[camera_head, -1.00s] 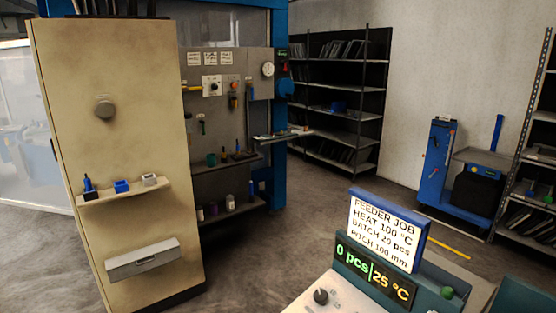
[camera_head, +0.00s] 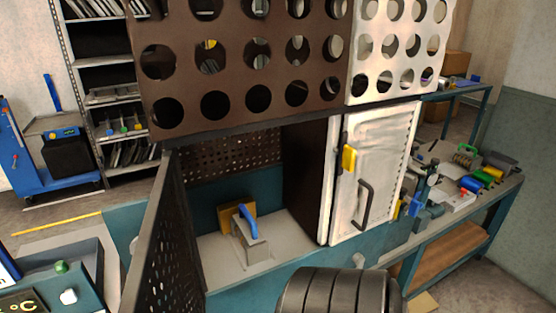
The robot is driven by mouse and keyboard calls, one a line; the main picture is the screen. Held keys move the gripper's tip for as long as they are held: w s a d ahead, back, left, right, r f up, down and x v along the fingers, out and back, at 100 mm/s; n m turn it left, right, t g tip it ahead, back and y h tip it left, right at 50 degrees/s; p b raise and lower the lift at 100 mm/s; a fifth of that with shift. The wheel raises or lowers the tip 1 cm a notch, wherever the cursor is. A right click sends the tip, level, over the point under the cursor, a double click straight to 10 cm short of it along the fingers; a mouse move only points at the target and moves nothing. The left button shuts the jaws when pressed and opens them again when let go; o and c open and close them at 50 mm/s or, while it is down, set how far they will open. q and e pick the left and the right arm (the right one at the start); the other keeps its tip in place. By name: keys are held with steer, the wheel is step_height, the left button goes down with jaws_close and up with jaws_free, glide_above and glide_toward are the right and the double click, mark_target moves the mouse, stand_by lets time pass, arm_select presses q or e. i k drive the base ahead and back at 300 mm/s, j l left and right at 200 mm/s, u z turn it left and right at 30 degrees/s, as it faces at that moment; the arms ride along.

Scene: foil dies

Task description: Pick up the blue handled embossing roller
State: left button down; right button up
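I cannot tell for certain which thing is the embossing roller. On the rack at the back left, small pieces with coloured tops stand in a row on one shelf: a blue one (camera_head: 110,131), a green one (camera_head: 124,129) and a yellow one (camera_head: 137,126). They are too small to make out as rollers. Nearer, a blue handle (camera_head: 247,222) sits on a grey block inside the open machine enclosure, with a tan plate behind it. Neither of my grippers shows in the head view.
A perforated brown and white hood (camera_head: 240,60) is above the enclosure. Its white door (camera_head: 370,170) has a dark handle. A perforated dark panel (camera_head: 155,245) stands at the left. A cluttered bench (camera_head: 460,215) is at right. A blue cart (camera_head: 45,150) stands at the back left.

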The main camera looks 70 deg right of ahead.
mark_target(243, 225)
steer(key=z, duration=1.95)
steer(key=l+u, duration=0.25)
steer(key=u, duration=0.15)
steer(key=l+u, duration=0.4)
steer(key=j, duration=0.1)
